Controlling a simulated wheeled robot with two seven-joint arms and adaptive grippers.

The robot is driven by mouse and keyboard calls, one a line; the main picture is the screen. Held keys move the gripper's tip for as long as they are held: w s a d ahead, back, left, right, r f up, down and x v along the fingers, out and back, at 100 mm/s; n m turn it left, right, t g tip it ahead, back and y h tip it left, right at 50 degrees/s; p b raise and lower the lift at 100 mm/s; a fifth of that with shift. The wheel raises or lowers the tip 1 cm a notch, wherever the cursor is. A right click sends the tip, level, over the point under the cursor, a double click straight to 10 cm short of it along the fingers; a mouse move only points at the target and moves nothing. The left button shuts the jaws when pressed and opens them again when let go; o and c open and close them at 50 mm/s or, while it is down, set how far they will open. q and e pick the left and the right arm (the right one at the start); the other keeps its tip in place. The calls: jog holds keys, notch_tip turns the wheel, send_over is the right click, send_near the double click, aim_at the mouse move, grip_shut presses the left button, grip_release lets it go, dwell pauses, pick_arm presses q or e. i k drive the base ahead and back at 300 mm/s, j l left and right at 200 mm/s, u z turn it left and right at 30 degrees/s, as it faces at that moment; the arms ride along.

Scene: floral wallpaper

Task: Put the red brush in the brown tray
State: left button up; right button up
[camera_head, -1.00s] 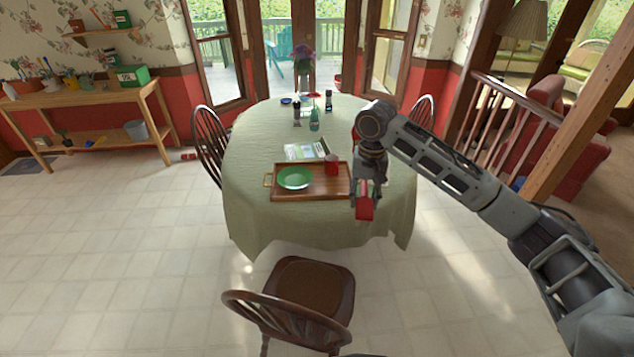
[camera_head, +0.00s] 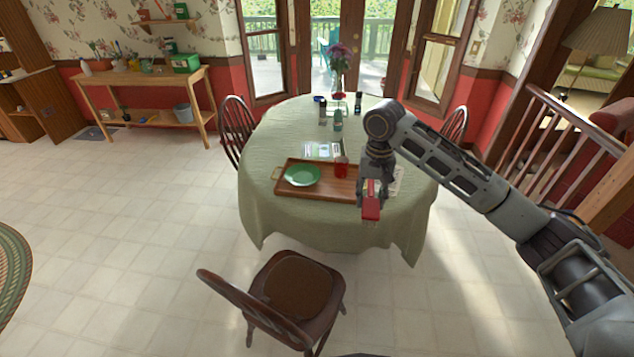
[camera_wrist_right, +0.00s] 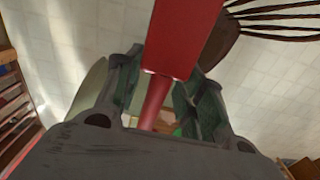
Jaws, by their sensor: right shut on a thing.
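The red brush (camera_head: 371,208) is in my right gripper (camera_head: 371,190), which is shut on it at the table's near right edge. In the right wrist view the red brush (camera_wrist_right: 185,40) shows large, its handle between the two fingers of the right gripper (camera_wrist_right: 160,105). The brown tray (camera_head: 335,188) lies on the table just left of the gripper. A green plate (camera_head: 302,175) and a red cup (camera_head: 341,168) are on the tray. The gripper hides the tray's right end. My left gripper is not in view.
The table (camera_head: 290,222) has a pale green cloth. Papers (camera_head: 322,150), bottles (camera_head: 338,120) and a flower vase (camera_head: 340,65) stand behind the tray. A wooden chair (camera_head: 290,290) stands in front, others beside the table. A plant bench (camera_head: 150,78) is at the left wall.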

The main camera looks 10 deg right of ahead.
aim_at(321, 192)
jog(key=l+u, duration=0.25)
jog(key=l, duration=0.3)
jog(key=l+u, duration=0.25)
jog(key=l, duration=0.3)
jog(key=l+u, duration=0.3)
jog(key=l, duration=0.35)
jog(key=l+u, duration=0.3)
jog(key=l, duration=0.35)
jog(key=l+u, duration=0.35)
jog(key=l, duration=0.25)
jog(key=k+l+u, duration=0.15)
jog(key=l+u, duration=0.25)
jog(key=l, duration=0.15)
jog(key=i+l+u, duration=0.2)
jog(key=l, duration=0.35)
jog(key=l+u, duration=0.2)
jog(key=l, duration=0.35)
jog(key=i, duration=0.5)
